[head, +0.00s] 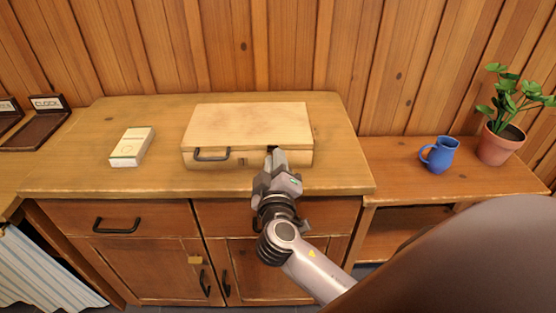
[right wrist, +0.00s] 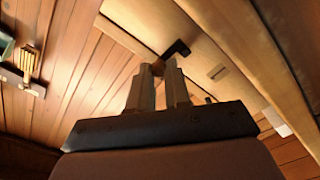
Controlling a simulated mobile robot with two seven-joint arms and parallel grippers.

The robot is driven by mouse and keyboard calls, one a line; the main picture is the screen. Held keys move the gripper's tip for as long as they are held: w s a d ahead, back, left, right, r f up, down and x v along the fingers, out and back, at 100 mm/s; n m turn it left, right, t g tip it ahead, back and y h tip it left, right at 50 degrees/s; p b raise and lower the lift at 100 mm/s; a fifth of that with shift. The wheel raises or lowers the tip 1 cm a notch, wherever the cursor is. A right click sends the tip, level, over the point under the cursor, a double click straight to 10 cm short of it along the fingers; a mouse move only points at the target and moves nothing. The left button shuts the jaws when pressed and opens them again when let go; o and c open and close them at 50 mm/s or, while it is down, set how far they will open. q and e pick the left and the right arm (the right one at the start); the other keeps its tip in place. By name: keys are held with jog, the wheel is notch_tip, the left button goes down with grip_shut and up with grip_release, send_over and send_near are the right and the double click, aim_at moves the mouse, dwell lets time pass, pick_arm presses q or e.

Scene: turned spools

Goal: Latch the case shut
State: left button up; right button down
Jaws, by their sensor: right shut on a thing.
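The wooden case (head: 250,118) lies flat on the cabinet top with its lid down. Its front carries a dark handle (head: 212,155) at the left and a small plate (head: 243,162) near the middle; the plate also shows in the right wrist view (right wrist: 218,72). My right gripper (head: 273,153) is at the case front, right of the plate. Its fingertips (right wrist: 158,70) are shut on a small part at a dark latch (right wrist: 177,48), mostly hidden by the fingers. I cannot tell if the latch is fastened. My left gripper is not in view.
A small pale box (head: 132,146) lies left of the case on the cabinet top (head: 100,180). A blue mug (head: 439,154) and a potted plant (head: 498,144) stand on a lower bench at the right. A wooden wall stands behind. The cabinet top around the case is mostly clear.

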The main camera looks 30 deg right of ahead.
jog(key=shift+w+a+n, duration=0.1)
jog(key=shift+n, duration=0.4)
jog(key=shift+r, duration=0.1)
jog(key=c, duration=1.1)
grip_release()
jog(key=shift+o, duration=0.2)
